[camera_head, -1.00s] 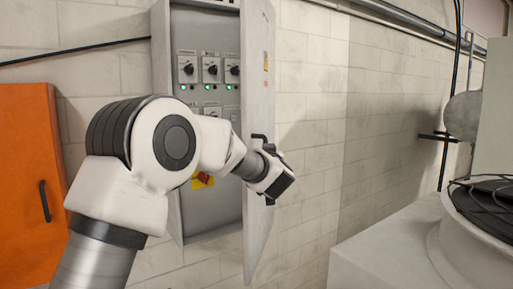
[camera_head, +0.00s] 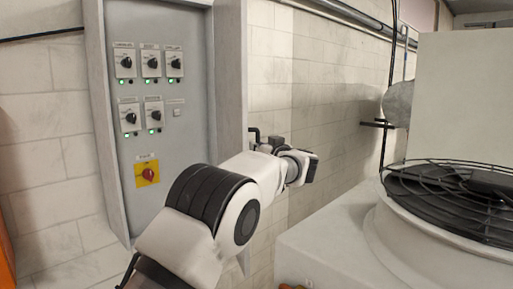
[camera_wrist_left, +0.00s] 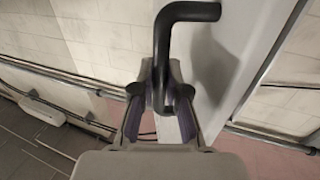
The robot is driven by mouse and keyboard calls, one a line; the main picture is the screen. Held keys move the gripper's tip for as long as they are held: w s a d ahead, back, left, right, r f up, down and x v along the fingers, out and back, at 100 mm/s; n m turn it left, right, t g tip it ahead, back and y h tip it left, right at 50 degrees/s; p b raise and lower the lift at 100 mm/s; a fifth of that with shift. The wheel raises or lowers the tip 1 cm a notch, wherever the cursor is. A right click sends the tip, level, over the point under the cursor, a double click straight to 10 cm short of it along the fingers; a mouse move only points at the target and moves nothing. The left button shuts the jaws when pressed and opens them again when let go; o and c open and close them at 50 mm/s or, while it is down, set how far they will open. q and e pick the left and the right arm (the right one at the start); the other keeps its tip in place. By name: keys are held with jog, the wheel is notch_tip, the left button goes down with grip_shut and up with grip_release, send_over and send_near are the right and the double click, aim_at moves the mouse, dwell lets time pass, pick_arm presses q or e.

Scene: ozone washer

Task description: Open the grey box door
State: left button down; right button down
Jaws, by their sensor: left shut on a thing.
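The grey box (camera_head: 168,60) on the wall is open, with its control panel in plain view. Its door (camera_head: 231,85) stands out from the box's right side, seen almost edge-on. My left gripper (camera_head: 268,145) is at the door's outer face, by the black handle (camera_head: 254,134). In the left wrist view the fingers (camera_wrist_left: 160,100) are shut around the lower part of the bent black handle (camera_wrist_left: 186,12), with the pale door (camera_wrist_left: 232,50) behind it. My left forearm hides the door's lower part. My right gripper is not in view.
A large white machine with a round black fan grille (camera_head: 460,200) stands at the right. A pale wall (camera_head: 310,95) lies behind the door, with pipes (camera_head: 355,14) along its top. An orange edge (camera_head: 5,255) shows at far left.

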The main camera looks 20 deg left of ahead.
pick_arm(q)
jog(key=shift+a+r, duration=0.1)
jog(key=c, duration=1.2)
grip_release()
jog(key=shift+a, duration=0.1)
jog(key=shift+w+a+f, duration=0.1)
jog(key=shift+a+f, duration=0.1)
jog(key=shift+a, duration=0.05)
jog(key=v, duration=0.7)
jog(key=shift+d, duration=0.25)
